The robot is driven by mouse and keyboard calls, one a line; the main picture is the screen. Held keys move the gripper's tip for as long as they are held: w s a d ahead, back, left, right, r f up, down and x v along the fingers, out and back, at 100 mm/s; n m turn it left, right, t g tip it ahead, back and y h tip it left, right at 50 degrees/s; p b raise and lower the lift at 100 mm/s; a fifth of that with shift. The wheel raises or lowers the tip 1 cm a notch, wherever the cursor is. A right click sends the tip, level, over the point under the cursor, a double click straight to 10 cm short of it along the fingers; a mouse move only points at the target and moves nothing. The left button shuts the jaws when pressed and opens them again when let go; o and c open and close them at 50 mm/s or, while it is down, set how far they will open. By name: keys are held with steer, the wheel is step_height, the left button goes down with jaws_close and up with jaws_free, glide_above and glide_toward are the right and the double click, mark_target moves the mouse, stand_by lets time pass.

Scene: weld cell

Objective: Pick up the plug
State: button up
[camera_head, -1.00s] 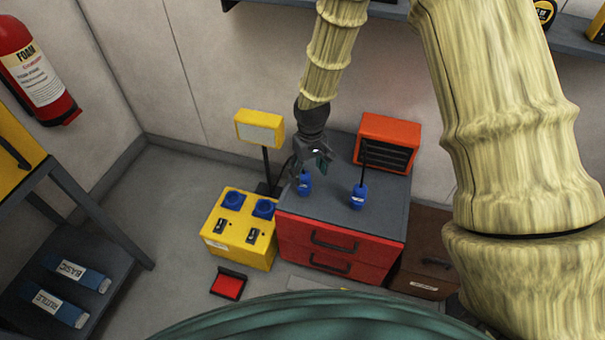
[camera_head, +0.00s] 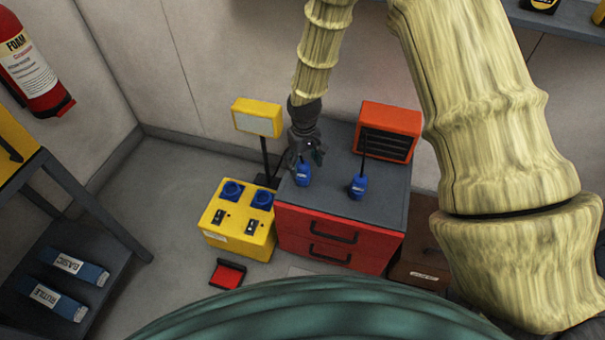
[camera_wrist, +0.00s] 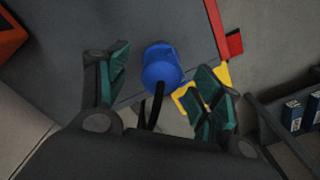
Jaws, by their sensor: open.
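A blue plug (camera_head: 303,175) stands near the left edge of the grey top of the red drawer cabinet (camera_head: 329,239). In the wrist view the blue plug (camera_wrist: 161,66) lies between and a little beyond my fingers, with a dark cable running from it toward the camera. My gripper (camera_head: 303,158) is just above and behind it, open and empty. In the wrist view my gripper (camera_wrist: 163,92) shows its green finger pads apart on both sides of the plug. Whether a finger touches the plug cannot be told. A second blue plug-like piece (camera_head: 357,187) with a dark upright stem stands to its right.
An orange heater-like box (camera_head: 389,130) stands at the back of the cabinet top. A yellow socket box (camera_head: 238,222) with blue sockets is left of the cabinet, with a yellow lamp (camera_head: 257,118) behind it. A red piece (camera_head: 227,274) lies on the floor.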

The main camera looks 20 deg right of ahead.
step_height(320, 180, down, 3)
steer(key=shift+w+a+f, duration=0.1)
steer(key=shift+w+f, duration=0.05)
steer(key=shift+f, duration=0.05)
steer(key=shift+c, duration=0.5)
steer(key=c, duration=1.2)
steer(key=shift+r, duration=0.15)
